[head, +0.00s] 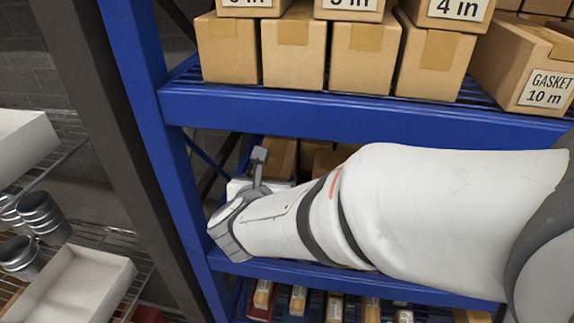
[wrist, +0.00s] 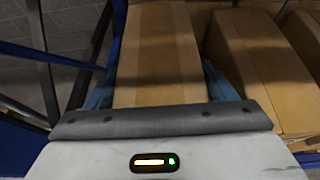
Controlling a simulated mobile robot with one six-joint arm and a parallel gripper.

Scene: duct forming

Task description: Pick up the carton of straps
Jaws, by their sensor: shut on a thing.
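My gripper (head: 252,180) reaches into the middle bay of the blue rack, and my arm hides much of that shelf. In the wrist view its two bluish fingers stand on either side of a brown carton (wrist: 157,50), shut on it.
Another brown carton (wrist: 262,62) stands close to the right of the held one. A blue upright (head: 150,110) is just left of my gripper. A blue shelf beam (head: 350,112) with cartons, one a gasket carton (head: 540,75), is above. White bins (head: 85,285) are at left.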

